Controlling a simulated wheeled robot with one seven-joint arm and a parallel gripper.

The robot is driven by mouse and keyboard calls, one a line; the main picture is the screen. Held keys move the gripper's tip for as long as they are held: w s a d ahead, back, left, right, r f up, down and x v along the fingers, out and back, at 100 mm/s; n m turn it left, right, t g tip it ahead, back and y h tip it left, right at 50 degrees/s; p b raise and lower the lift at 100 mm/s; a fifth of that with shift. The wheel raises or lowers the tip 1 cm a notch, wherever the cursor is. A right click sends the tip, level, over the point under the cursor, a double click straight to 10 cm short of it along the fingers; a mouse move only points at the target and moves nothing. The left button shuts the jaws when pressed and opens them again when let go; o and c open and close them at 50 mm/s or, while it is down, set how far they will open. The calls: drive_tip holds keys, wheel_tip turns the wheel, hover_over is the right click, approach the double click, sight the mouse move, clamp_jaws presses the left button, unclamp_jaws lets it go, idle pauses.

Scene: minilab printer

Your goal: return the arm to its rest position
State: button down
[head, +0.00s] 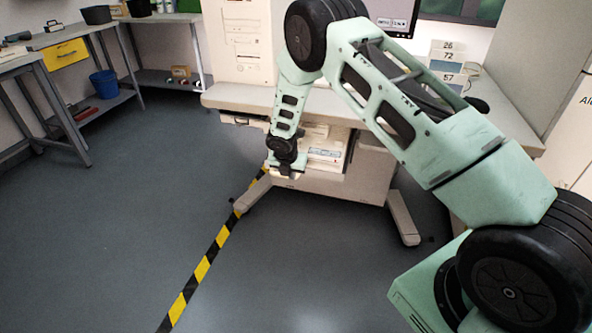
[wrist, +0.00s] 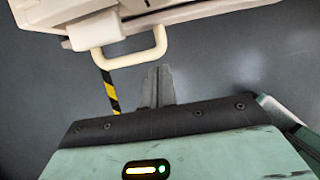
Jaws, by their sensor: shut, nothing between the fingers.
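My arm is pale green with black joints and reaches across the head view from the lower right, bent at a raised elbow. My gripper (head: 285,172) hangs low at its end, in front of the pale printer cabinet (head: 365,170). In the wrist view its two grey fingers (wrist: 158,86) are together with nothing between them. A cream loop handle (wrist: 157,45) on a pale machine part lies just beyond the fingertips in that view. I cannot tell the exact gap between them.
A worktop (head: 240,97) and a monitor (head: 391,12) stand behind my arm. The cabinet's foot (head: 403,218) juts onto the floor. Yellow-black tape (head: 203,268) crosses the floor. A blue bin (head: 104,84) stands on a bench shelf at left. The floor at left is clear.

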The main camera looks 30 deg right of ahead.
drive_tip(key=s+a+r+m+g+y+p, duration=0.1)
drive_tip(key=s+a+r+m, duration=0.3)
drive_tip(key=s+a+r, duration=0.55)
drive_tip(key=s+a+r+m+y, duration=0.1)
drive_tip(key=s+a+r+m, duration=0.5)
drive_tip(key=r, duration=0.6)
drive_tip(key=s+a+r+m+g+y, duration=0.1)
drive_tip(key=s+a+r+m, duration=0.15)
drive_tip(key=s, duration=0.65)
drive_tip(key=s+a+r+m, duration=0.15)
drive_tip(key=s+m, duration=0.25)
drive_tip(key=s, duration=0.4)
drive_tip(key=s+a+r+m+g+y, duration=0.1)
drive_tip(key=s+a+r+m, duration=0.15)
drive_tip(key=s, duration=0.65)
wheel_tip(320, 180, up, 16)
drive_tip(key=p, duration=1.5)
drive_tip(key=shift+s+d, duration=0.25)
drive_tip(key=shift+d, duration=0.2)
drive_tip(key=shift+r, duration=0.1)
